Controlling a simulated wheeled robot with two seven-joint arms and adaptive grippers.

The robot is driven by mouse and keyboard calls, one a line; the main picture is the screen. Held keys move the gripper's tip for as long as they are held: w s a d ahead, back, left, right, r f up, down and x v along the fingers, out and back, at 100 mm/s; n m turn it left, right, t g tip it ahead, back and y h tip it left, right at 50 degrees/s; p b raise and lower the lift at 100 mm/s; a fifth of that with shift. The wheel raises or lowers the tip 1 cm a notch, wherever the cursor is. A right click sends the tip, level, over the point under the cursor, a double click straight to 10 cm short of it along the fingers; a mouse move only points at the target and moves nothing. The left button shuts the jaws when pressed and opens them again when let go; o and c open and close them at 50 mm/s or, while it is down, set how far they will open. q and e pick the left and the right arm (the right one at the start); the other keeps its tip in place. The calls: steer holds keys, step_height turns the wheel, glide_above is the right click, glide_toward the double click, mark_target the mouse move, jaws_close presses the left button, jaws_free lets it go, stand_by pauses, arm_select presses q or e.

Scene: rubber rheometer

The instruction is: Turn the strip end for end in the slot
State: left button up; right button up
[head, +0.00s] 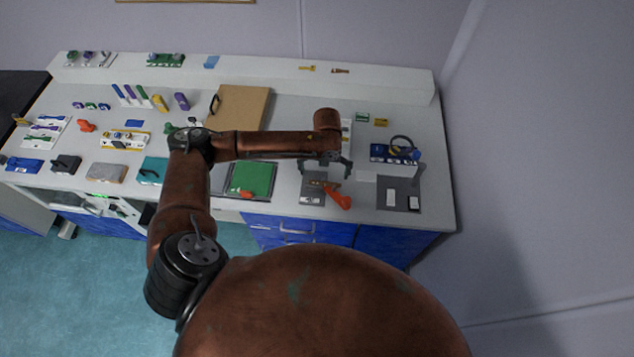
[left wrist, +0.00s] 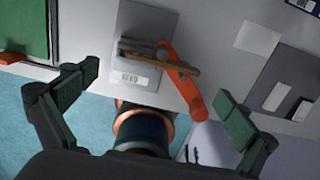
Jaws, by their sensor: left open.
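A grey fixture plate (head: 312,189) lies near the bench's front edge; it also shows in the left wrist view (left wrist: 148,20). On it, dark parallel bars (left wrist: 138,48) appear to form the slot. A thin tan-brown strip (left wrist: 165,61) lies along them; how deep it sits I cannot tell. An orange lever-like piece (left wrist: 184,82) crosses the strip's right part; in the head view it (head: 338,198) reaches toward the front edge. My left gripper (head: 325,172) is open and empty above the plate, its fingers (left wrist: 156,84) spread on either side in the wrist view. My right gripper is not in view.
A green panel (head: 252,179) lies left of the plate. A dark grey mat (head: 398,193) with pale blocks lies right, behind it a blue rack (head: 394,153). A wooden board (head: 240,107) and several small tools crowd the back and left. The bench's front edge is close.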

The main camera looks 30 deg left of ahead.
mark_target(325, 182)
arm_select(q)
steer(key=f, duration=0.2)
steer(key=f+p, duration=0.1)
steer(key=f, duration=0.2)
steer(key=shift+w+d+f, duration=0.15)
steer(key=shift+w+f, duration=0.05)
steer(key=shift+f, duration=0.15)
steer(key=shift+c, duration=0.4)
steer(key=c, duration=0.9)
